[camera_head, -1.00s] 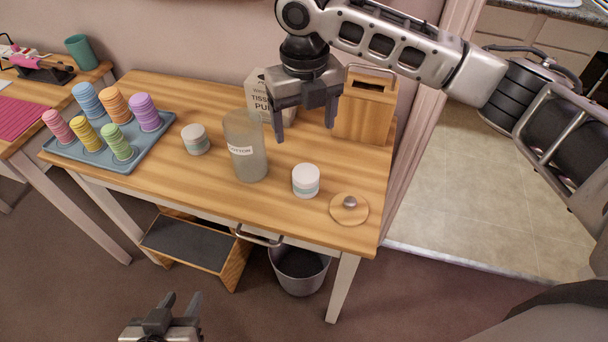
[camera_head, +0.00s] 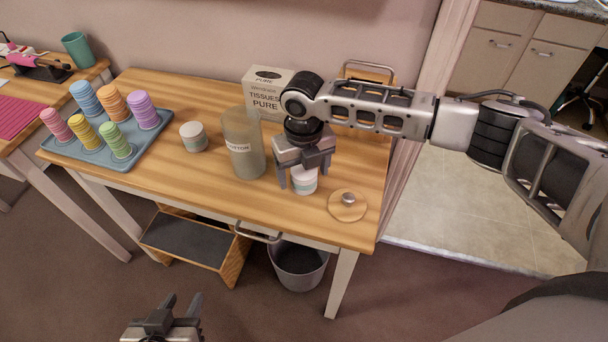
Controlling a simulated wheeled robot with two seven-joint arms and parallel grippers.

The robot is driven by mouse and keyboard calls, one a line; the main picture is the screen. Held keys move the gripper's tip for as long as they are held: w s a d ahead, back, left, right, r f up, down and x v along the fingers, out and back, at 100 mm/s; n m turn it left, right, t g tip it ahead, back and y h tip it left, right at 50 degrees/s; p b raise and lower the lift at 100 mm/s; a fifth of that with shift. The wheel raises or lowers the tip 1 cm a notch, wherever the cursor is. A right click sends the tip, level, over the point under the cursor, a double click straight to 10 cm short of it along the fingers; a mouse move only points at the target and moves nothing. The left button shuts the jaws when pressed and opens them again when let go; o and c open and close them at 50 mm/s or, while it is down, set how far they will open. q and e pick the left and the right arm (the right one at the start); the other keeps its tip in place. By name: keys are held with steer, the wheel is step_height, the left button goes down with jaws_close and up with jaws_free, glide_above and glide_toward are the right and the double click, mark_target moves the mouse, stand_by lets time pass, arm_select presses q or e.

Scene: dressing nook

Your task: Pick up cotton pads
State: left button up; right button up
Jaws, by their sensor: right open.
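A tall frosted jar (camera_head: 243,150) with a label reading cotton stands upright on the wooden table; I cannot make out any pads in it. Several ridged coloured stacks (camera_head: 140,108) stand in a blue-grey tray at the left; I cannot tell if they are cotton pads. My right gripper (camera_head: 304,180) is open, pointing down, over a small white jar with a pale green band (camera_head: 305,184). Its fingers are at either side of that jar in the picture; contact cannot be told. My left gripper (camera_head: 182,300) is low in front of the table, open and empty.
A wooden lid with a knob (camera_head: 348,204) lies at the front right. Another small white jar (camera_head: 194,137) stands left of the frosted jar. A tissue box (camera_head: 264,90) and a wooden holder (camera_head: 368,73) stand behind. A bin (camera_head: 299,268) and step stool (camera_head: 187,240) are below.

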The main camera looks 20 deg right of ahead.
steer(key=shift+f, duration=0.1)
steer(key=c, duration=1)
steer(key=shift+c, duration=0.2)
